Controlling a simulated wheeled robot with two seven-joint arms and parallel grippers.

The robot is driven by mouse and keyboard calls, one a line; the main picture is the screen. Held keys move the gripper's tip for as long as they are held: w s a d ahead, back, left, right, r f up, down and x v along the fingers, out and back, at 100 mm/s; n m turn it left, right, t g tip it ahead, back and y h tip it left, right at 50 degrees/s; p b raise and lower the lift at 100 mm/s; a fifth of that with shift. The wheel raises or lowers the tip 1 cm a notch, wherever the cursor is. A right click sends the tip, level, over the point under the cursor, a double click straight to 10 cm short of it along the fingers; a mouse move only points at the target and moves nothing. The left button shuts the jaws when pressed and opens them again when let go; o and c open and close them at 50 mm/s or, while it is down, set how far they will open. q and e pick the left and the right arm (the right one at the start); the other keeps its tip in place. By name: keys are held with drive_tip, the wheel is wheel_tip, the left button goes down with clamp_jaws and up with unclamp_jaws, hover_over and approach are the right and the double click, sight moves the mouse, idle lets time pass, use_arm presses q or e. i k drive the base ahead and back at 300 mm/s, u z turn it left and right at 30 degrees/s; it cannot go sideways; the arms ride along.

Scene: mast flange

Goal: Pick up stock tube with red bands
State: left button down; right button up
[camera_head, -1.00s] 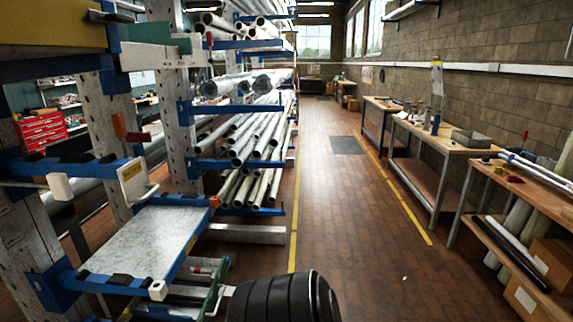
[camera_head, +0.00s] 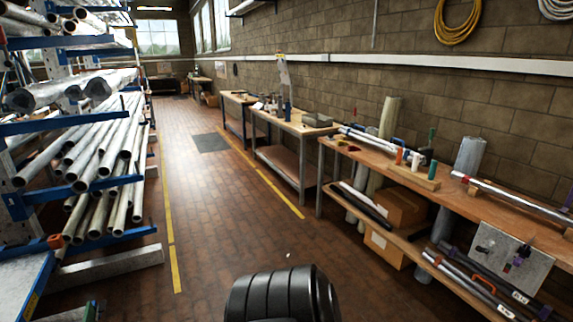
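A silver tube (camera_head: 520,199) lies along the wooden bench top at the right. A red band shows near its left end, and its right end runs to the picture edge. A second silver tube (camera_head: 368,138) lies further back on the same bench, near a blue item; I cannot tell whether it has red bands. On the shelf below, tubes (camera_head: 468,282) with some red on them lie side by side, partly hidden by a grey panel. Neither of my grippers is in view.
The bench (camera_head: 400,173) stands along the brick wall, with a wooden block (camera_head: 412,176) holding small upright items between the tubes. A rack of pipes (camera_head: 95,150) stands on the left. The brick-red floor (camera_head: 225,210) between them is clear.

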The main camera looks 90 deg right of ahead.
sight(556, 217)
drive_tip(key=z, duration=3.9)
drive_tip(key=i, duration=0.8)
drive_tip(key=z, duration=0.3)
